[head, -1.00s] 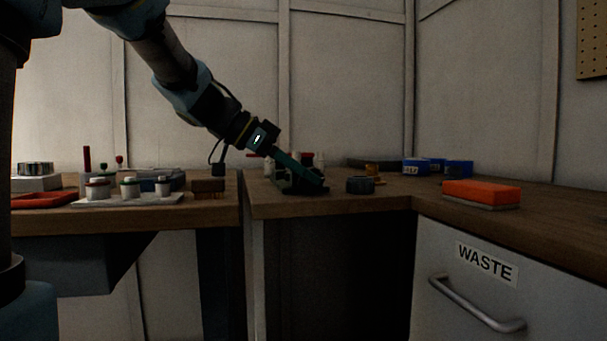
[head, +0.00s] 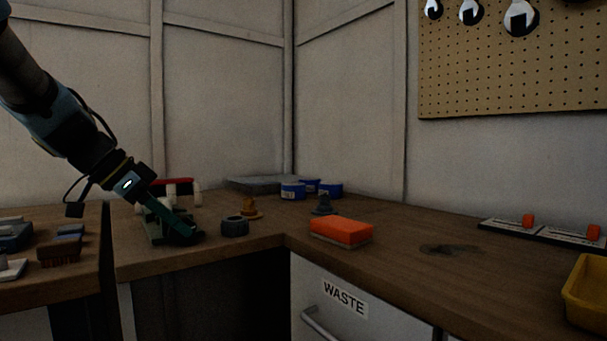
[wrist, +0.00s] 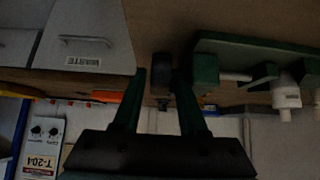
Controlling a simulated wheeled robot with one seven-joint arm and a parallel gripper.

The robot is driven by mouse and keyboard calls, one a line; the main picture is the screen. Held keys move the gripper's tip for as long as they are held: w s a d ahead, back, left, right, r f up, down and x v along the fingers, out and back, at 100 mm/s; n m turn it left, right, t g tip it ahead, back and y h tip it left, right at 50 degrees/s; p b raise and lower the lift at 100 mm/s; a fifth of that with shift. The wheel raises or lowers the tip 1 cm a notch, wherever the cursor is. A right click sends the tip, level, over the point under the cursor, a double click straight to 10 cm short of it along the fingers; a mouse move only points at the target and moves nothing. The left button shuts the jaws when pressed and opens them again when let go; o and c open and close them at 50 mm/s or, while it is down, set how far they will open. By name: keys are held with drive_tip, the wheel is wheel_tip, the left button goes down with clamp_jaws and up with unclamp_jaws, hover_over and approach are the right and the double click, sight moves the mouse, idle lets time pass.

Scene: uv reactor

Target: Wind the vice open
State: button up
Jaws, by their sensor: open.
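The green vice (head: 156,234) stands on the wooden bench in the left part of the head view, partly hidden behind my gripper. It seems to be the green body (wrist: 255,55) with pale parts at upper right in the wrist view. My gripper (head: 188,226) slants down over it from the upper left. In the wrist view my gripper (wrist: 160,72) has two green fingers, spread apart with nothing visibly clamped.
A dark ring (head: 235,227) and an orange-brown piece (head: 250,209) stand just right of the vice. An orange sponge-like block (head: 341,231), blue tins (head: 293,191) and a yellow tub (head: 588,288) lie farther right. A brush (head: 60,249) is at left.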

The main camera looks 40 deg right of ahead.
drive_tip(key=shift+s+d+r+t+y+p, duration=0.15)
drive_tip(key=shift+y+p, duration=0.65)
drive_tip(key=shift+p, duration=2.2)
drive_tip(key=shift+w+d+r+t+y+p, duration=0.15)
drive_tip(key=shift+y+p, duration=0.65)
drive_tip(key=shift+p, duration=2.2)
drive_tip(key=shift+s+d+r+y+p, duration=0.15)
drive_tip(key=shift+y+p, duration=0.65)
drive_tip(key=shift+p, duration=2.2)
drive_tip(key=y+p, duration=0.2)
drive_tip(key=p, duration=0.4)
drive_tip(key=y+p, duration=0.1)
drive_tip(key=p, duration=0.6)
drive_tip(key=shift+d+y, duration=0.3)
drive_tip(key=shift+y, duration=0.1)
